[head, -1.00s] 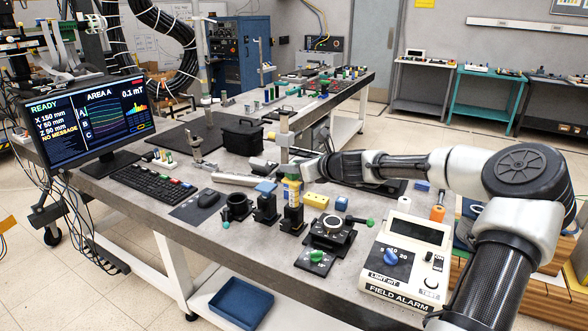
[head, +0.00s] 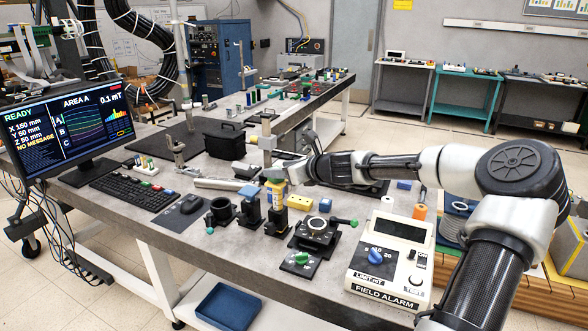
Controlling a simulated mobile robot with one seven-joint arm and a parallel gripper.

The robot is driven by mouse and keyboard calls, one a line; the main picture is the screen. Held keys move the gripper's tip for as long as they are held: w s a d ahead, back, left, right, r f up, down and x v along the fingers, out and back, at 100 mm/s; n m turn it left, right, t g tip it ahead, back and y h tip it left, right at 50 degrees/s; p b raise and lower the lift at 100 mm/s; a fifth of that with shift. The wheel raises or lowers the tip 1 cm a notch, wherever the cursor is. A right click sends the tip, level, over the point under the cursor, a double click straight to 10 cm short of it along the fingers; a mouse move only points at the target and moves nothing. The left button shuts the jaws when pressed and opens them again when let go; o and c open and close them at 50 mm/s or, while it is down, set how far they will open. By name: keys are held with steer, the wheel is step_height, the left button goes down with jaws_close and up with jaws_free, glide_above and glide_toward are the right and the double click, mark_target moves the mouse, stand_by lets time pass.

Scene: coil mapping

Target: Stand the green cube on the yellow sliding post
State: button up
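The yellow sliding post (head: 279,199) stands on a black base near the middle of the bench in the head view. My gripper (head: 273,175) reaches in from the right and is over the post. The fingers and cube are small and overlap, so I cannot tell whether the fingers touch the cube or whether it rests on the post.
A black post with a blue block (head: 249,191) stands close left of the yellow post. A yellow block (head: 299,203) and blue block (head: 325,205) lie right. A round black stage (head: 316,232) and the field alarm box (head: 390,262) are in front. A black case (head: 225,144) stands behind.

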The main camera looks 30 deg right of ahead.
steer(key=v, duration=0.9)
steer(key=shift+s+r, duration=0.25)
steer(key=shift+s, duration=0.05)
steer(key=shift+p, duration=0.3)
